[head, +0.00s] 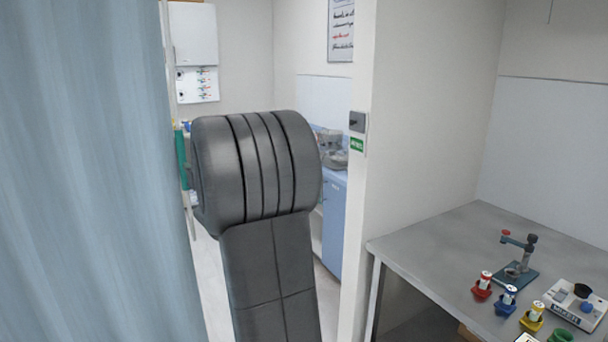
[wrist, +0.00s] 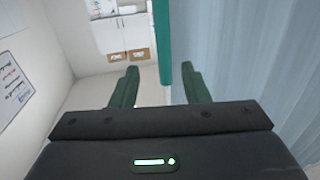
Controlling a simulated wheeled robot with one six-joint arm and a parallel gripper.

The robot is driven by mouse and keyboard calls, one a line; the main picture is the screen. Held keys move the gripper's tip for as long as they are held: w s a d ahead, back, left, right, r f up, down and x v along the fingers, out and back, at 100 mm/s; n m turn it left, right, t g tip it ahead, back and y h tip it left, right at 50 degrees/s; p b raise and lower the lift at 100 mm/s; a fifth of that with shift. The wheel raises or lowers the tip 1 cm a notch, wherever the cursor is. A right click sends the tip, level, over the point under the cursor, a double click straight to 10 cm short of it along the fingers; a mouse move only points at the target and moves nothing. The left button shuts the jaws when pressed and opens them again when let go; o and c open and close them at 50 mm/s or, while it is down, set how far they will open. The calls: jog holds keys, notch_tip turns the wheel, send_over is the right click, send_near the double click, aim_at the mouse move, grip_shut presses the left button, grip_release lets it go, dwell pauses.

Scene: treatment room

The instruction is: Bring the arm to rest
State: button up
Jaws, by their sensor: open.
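My gripper (wrist: 158,82) shows in the wrist view with its two green fingers apart and nothing visible held between them. Beyond the fingers runs a teal upright strip beside the pale blue curtain (wrist: 235,50); I cannot tell how far off it is. In the head view my dark arm stands raised in the middle, in front of a doorway.
The curtain (head: 80,170) fills the left of the head view, close to my arm. A grey table (head: 430,245) at the right bears a small stand (head: 518,258), several coloured holders and a white device (head: 577,303). A blue cabinet (head: 334,222) stands beyond the doorway.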

aim_at(184, 157)
jog(key=p+x, duration=0.2)
jog(key=x, duration=0.9)
jog(key=shift+w+a+p, duration=0.25)
jog(key=shift+a+p, duration=0.05)
jog(key=shift+p, duration=0.05)
